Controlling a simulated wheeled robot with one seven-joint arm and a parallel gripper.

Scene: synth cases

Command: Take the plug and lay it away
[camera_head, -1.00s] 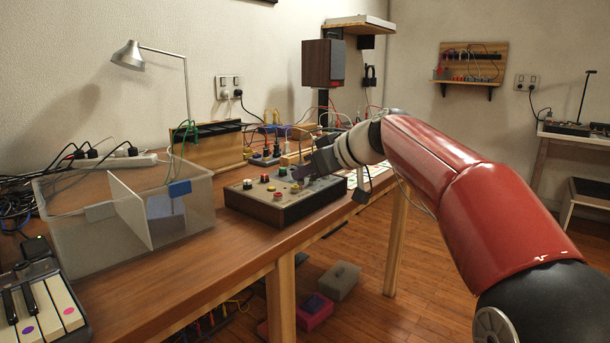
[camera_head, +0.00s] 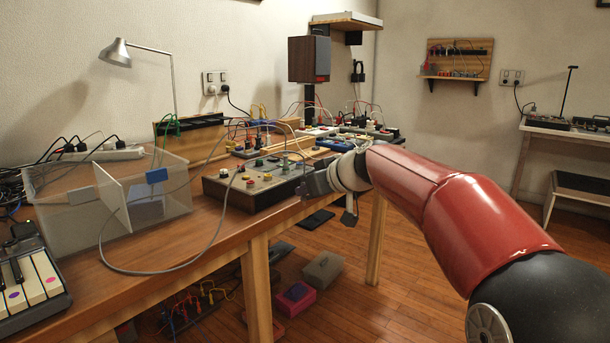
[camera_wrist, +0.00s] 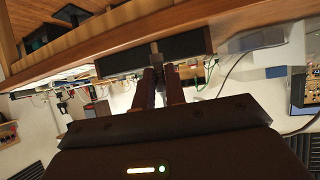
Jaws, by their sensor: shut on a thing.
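My gripper (camera_head: 312,186) is at the right front corner of the dark-sided control box (camera_head: 255,194), just off the table's front edge. In the wrist view its two dark fingers (camera_wrist: 160,72) are close together, with a small grey piece, seemingly the plug (camera_wrist: 155,48), between their tips. The plug is hardly visible in the head view. A clear bin (camera_head: 80,238) with an upright divider stands left of the box. It has a grey tag on its left part and a blue tag (camera_head: 156,175) on its right part.
A grey cable (camera_head: 216,232) loops from the bin over the table front up to the control box. A keyboard (camera_head: 30,282) stands at the left, a lamp (camera_head: 117,52) behind the bin. Patched modules fill the back.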

